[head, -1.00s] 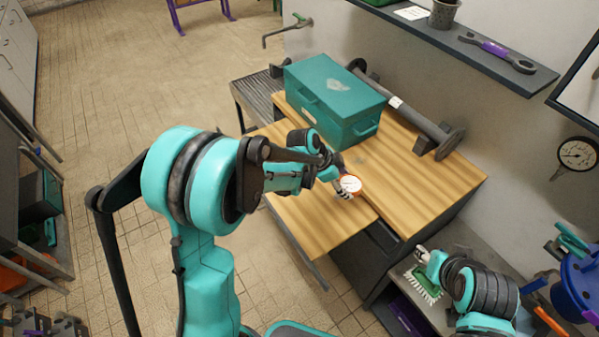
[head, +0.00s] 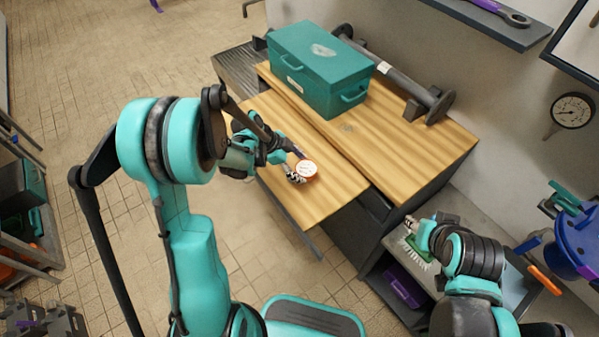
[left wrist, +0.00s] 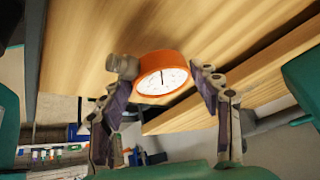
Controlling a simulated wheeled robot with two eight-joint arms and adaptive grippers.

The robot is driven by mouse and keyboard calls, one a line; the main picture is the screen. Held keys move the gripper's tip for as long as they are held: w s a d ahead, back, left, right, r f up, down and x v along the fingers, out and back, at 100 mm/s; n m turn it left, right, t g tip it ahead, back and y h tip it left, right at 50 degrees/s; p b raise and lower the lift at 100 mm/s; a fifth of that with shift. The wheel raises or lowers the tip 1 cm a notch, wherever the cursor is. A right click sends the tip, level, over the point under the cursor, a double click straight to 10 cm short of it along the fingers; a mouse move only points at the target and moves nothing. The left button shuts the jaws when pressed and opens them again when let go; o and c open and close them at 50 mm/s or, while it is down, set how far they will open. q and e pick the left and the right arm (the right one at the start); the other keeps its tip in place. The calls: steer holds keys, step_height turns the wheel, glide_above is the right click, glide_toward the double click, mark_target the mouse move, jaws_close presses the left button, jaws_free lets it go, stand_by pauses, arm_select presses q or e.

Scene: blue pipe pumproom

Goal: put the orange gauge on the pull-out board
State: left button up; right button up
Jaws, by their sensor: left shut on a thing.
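The orange gauge (head: 307,169), with a round white dial, is held over the pull-out board (head: 322,207), a wooden leaf drawn out from the bench. My left gripper (head: 298,166) is shut on the gauge. In the left wrist view the gauge (left wrist: 162,74) sits between the two fingers, with its grey fitting at the left finger and its dial facing the camera. I cannot tell whether the gauge touches the board. My right gripper (head: 410,228) is at the lower right, above a green brush; its fingers are too small to read.
A teal toolbox (head: 318,72) and a dark flanged pipe (head: 395,75) occupy the wooden bench top (head: 425,150) behind the board. A green brush (head: 417,250) lies on the lower grey surface. Another gauge (head: 573,109) hangs on the wall. The board's front part is clear.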

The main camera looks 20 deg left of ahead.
arm_select(q)
step_height(320, 180, down, 3)
steer(key=shift+r+b, duration=0.1)
steer(key=shift+b, duration=0.4)
steer(key=o, duration=1.3)
steer(key=shift+r, duration=0.1)
